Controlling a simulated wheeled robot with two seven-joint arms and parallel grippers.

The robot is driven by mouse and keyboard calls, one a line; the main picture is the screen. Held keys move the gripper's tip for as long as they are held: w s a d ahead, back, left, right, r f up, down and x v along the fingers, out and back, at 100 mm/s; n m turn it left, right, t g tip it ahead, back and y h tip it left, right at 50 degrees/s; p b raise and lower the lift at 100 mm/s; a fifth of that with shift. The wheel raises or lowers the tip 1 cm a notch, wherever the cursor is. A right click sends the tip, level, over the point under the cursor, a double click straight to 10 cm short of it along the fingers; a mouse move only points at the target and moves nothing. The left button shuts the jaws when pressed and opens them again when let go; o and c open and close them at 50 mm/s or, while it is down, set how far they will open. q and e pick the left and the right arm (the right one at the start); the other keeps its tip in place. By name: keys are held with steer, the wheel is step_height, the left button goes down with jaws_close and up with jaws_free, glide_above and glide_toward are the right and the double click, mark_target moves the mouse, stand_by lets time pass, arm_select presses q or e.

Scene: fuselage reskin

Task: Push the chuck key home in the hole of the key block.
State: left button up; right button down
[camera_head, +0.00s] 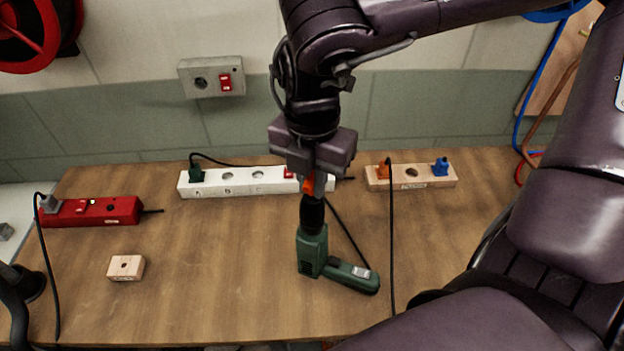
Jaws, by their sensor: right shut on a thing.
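The key block (125,267) is a small pale wooden block with one dark hole in its top, on the left part of the bench. The hole looks empty. My right gripper (315,182) points down above the green drill (312,250), far to the right of the block. It is shut on a small orange-red piece (309,186), which seems to be the chuck key. The fingers hide most of it. Its lower end is at the drill's black chuck (312,213); I cannot tell whether they touch. My left gripper is not in view.
A red power strip (118,211) lies behind the key block. A white strip (226,183) and a wooden socket strip (409,184) lie along the back. A black cord (391,240) crosses the right side. The bench (215,265) between block and drill is clear.

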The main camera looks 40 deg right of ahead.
steer(key=shift+r+p, duration=0.85)
steer(key=shift+r, duration=0.4)
steer(key=shift+r+p, duration=0.85)
steer(key=shift+r, duration=0.65)
